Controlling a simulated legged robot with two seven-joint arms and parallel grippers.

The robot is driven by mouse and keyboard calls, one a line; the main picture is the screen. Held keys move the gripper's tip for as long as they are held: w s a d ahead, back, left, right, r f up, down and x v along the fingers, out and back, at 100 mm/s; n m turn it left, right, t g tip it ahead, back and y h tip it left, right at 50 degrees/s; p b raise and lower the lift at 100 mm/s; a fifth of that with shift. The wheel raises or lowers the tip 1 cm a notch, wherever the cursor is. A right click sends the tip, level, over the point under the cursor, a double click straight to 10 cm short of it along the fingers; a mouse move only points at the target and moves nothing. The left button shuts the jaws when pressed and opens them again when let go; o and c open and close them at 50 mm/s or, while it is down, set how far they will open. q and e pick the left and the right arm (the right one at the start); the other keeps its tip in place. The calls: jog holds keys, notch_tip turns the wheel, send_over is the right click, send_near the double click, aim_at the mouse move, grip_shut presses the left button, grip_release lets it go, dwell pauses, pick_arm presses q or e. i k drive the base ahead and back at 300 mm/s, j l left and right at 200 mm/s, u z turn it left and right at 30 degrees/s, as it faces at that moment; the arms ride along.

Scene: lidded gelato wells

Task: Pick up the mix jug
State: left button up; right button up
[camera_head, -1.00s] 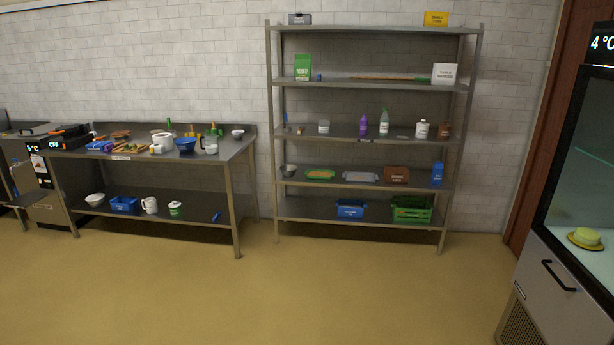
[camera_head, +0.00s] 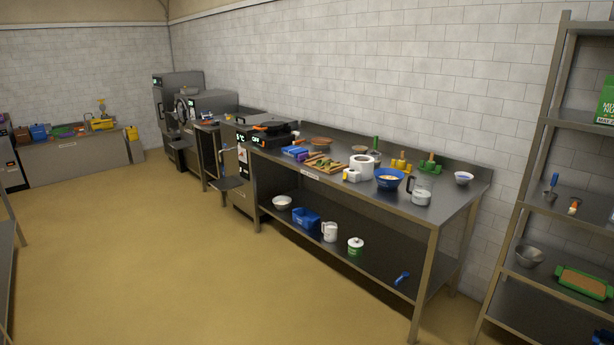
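Two jugs are in view, and I cannot tell from any label which is the mix jug. A clear jug (camera_head: 422,191) with a dark handle and pale contents stands upright near the right front of the steel worktable (camera_head: 400,207). A white jug (camera_head: 330,231) with a handle stands on that table's lower shelf, between a blue bin (camera_head: 306,218) and a white and green lidded tub (camera_head: 355,247). Neither of my grippers is in view.
A blue bowl (camera_head: 389,179), a white pot (camera_head: 362,166) and a cutting board (camera_head: 325,164) share the tabletop. A steel shelf rack (camera_head: 541,130) stands at right. Cookers and cabinets line the far left. The yellow floor (camera_head: 170,260) before the table is clear.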

aim_at(421, 194)
jog(key=i+u, duration=0.4)
jog(key=i, duration=2.15)
jog(key=i+z, duration=0.45)
jog(key=i+j+z, duration=0.2)
jog(key=i+z, duration=0.25)
jog(key=i+j+z, duration=0.3)
jog(key=z, duration=0.2)
jog(key=i+j+z, duration=0.6)
jog(key=j, duration=0.2)
jog(key=i+j+z, duration=0.2)
jog(key=j, duration=0.2)
